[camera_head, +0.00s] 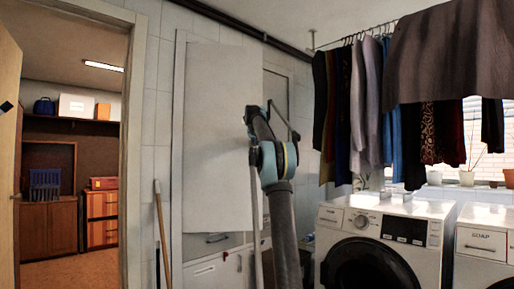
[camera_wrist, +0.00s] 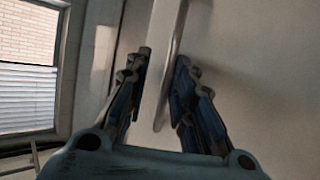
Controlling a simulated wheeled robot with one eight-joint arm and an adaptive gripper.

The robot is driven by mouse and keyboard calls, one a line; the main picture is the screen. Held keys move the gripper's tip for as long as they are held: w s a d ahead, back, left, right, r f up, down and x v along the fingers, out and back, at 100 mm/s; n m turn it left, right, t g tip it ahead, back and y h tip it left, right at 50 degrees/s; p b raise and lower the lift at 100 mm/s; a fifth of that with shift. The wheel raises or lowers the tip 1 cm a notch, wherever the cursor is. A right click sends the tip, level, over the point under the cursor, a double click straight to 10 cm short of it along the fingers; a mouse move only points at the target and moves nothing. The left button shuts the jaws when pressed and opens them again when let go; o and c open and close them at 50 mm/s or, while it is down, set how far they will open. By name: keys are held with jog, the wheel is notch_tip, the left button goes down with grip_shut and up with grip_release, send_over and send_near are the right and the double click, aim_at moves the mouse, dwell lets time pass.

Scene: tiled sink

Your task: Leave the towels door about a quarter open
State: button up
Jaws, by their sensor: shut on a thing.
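A tall white cabinet door (camera_head: 220,130) stands swung out from its frame in the head view. I take it as the towels door, but I can read no label on it. In the wrist view, my gripper (camera_wrist: 162,78) has one finger on each side of a slim pale upright bar (camera_wrist: 172,60), which looks like the door's handle. My gripper is shut on it. A pale door face (camera_wrist: 215,50) fills the right of the wrist view. In the head view, my arm covers part of the door's right edge and the fingers are hard to make out.
Lower cabinet doors (camera_head: 203,273) with a handle and a label sit below. A washing machine (camera_head: 372,240) stands to the right, under hanging clothes (camera_head: 362,100). A broom handle (camera_head: 161,230) leans at the left by the doorway. The window (camera_wrist: 28,65) shows in the wrist view.

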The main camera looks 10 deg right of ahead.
jog(key=v, duration=0.9)
